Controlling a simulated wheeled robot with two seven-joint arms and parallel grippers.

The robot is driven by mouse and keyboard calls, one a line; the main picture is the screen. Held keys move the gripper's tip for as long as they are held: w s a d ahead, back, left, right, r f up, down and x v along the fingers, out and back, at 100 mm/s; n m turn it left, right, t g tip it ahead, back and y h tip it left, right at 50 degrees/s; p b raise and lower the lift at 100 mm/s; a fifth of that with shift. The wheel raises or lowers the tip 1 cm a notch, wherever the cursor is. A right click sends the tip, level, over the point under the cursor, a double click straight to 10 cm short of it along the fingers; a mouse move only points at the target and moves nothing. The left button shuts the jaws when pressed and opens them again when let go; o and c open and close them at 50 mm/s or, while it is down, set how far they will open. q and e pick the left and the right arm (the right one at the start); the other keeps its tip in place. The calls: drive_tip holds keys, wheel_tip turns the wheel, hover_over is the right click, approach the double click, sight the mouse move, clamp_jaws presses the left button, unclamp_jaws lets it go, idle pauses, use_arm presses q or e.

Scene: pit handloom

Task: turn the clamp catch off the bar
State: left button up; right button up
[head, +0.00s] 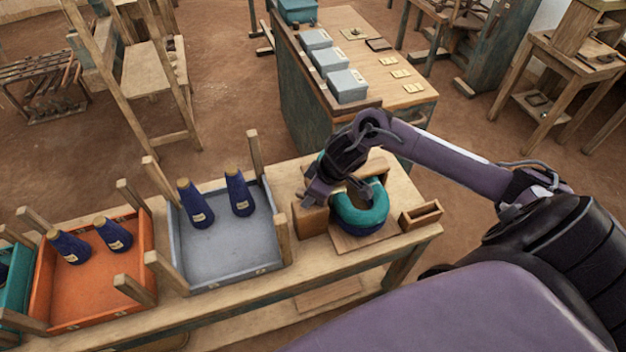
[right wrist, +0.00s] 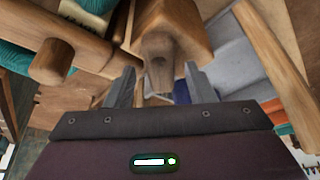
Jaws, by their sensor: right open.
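My right gripper (head: 316,190) reaches down at the left side of a wooden clamp stand on the bench, beside a thick teal yarn ring (head: 368,217). In the right wrist view my right gripper (right wrist: 160,88) is open, its two fingers on either side of a small wooden piece, likely the clamp catch (right wrist: 158,50). I cannot tell whether the fingers touch it. Behind it is a wooden block (right wrist: 185,25). A wooden bar (right wrist: 85,38) with a round peg end runs to the left. In the head view my gripper hides the catch. My left gripper is not in view.
A grey tray (head: 225,265) and an orange tray (head: 95,290) with blue cones and corner posts stand left on the bench. A small open wooden box (head: 421,214) is at the right. A table with grey boxes (head: 346,86) stands behind.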

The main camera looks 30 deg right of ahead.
drive_tip(key=shift+s, duration=0.1)
drive_tip(key=c, duration=1)
drive_tip(key=shift+n, duration=0.8)
drive_tip(key=shift+a+n+g+y+p, duration=0.25)
drive_tip(key=shift+n+g+y, duration=0.3)
drive_tip(key=shift+n, duration=0.65)
drive_tip(key=n, duration=0.1)
drive_tip(key=n+g, duration=0.1)
drive_tip(key=n, duration=0.1)
drive_tip(key=n+y+b, duration=0.1)
drive_tip(key=shift+s+a+n+g, duration=0.1)
drive_tip(key=shift+s+n+g, duration=0.15)
drive_tip(key=shift+s+n, duration=0.15)
